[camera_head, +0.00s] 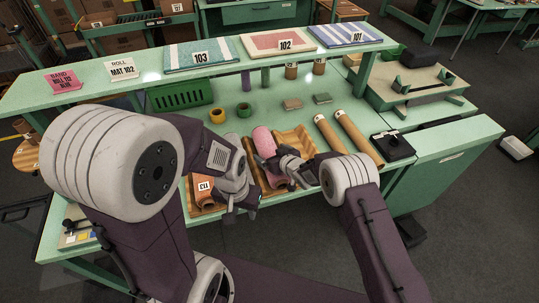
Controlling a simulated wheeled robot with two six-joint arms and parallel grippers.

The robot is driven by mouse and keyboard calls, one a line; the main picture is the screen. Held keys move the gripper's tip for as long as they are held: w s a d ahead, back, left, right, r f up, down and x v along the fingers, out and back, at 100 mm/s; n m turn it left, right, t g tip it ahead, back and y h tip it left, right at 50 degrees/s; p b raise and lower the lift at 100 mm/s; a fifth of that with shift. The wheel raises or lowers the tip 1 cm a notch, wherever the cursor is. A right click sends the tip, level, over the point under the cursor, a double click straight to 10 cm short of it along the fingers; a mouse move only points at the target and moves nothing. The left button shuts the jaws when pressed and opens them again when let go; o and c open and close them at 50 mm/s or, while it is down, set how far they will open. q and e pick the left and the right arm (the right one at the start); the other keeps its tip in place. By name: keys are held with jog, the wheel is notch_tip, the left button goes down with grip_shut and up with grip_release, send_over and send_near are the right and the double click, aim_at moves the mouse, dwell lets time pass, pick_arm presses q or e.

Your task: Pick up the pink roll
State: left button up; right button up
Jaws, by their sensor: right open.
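The pink roll (264,139) lies in a tan wooden rack (296,139) in the middle of the green bench. Its far end shows clearly, and more pink shows lower down; my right gripper hides its middle. My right gripper (279,162) is open over the roll; I cannot tell whether its fingers touch it. My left gripper (240,197) is lower and to the left, beside an orange-brown roll tagged 113 (205,197). I cannot make out whether its jaws are open or shut.
Two long brown tubes (357,138) lie right of the rack, near a black box (393,145). A green basket (180,95), yellow tape (217,115) and small blocks (292,104) stand behind. A raised shelf (140,88) with numbered mats crosses the back.

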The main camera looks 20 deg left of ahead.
jog(key=shift+s+d+r, duration=0.1)
jog(key=shift+s, duration=0.05)
jog(key=c, duration=1.7)
jog(key=shift+r, duration=0.55)
jog(key=c, duration=0.4)
notch_tip(320, 180, up, 3)
jog(key=shift+f+b, duration=0.1)
jog(key=shift+b, duration=0.45)
jog(key=d+r, duration=0.7)
jog(key=d, duration=0.4)
jog(key=shift+s+d, duration=0.3)
jog(key=shift+s, duration=0.05)
